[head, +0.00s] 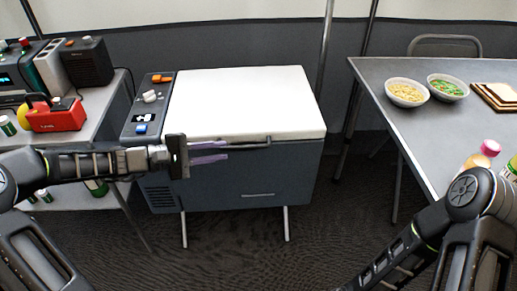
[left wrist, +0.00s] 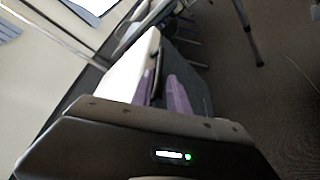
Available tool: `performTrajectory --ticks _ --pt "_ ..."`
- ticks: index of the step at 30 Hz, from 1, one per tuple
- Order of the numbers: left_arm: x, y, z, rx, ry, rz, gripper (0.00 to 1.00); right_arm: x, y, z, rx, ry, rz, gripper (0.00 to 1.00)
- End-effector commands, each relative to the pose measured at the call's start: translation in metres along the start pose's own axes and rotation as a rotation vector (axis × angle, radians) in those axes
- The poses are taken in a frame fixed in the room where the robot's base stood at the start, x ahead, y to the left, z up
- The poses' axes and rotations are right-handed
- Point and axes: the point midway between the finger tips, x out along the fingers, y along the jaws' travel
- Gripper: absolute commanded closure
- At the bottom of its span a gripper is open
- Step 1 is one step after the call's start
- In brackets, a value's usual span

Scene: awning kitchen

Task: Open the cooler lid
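The cooler (head: 250,180) is a dark grey box on thin legs with a flat white lid (head: 245,100), which is shut. A dark bar handle (head: 258,141) runs along the lid's front edge. My left gripper (head: 226,150) is at the front of the cooler by the left part of this handle, its two purple fingers apart. The left wrist view shows the fingers (left wrist: 165,88) near the white lid (left wrist: 133,68) and the handle (left wrist: 157,72). I cannot tell whether they touch the handle. My right gripper is outside the head view.
A control panel (head: 148,110) with knobs adjoins the cooler's left side. A side table at left holds a red device (head: 55,115) and a black box (head: 87,62). The grey table (head: 390,72) at right bears bowls (head: 407,93) and bread (head: 498,96). Metal poles stand behind the cooler.

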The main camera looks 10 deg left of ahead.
Motion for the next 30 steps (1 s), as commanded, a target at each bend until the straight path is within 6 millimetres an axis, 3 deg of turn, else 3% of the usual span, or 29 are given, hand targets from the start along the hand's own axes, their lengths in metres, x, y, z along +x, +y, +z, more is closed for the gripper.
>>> performTrajectory --ticks 17,30 --pt "0.003 0.0 0.0 -0.001 -0.001 0.002 0.79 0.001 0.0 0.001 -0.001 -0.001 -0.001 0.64" --pt "0.062 -0.002 -0.001 -0.002 -0.003 0.001 0.79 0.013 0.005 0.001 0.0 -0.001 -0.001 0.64"
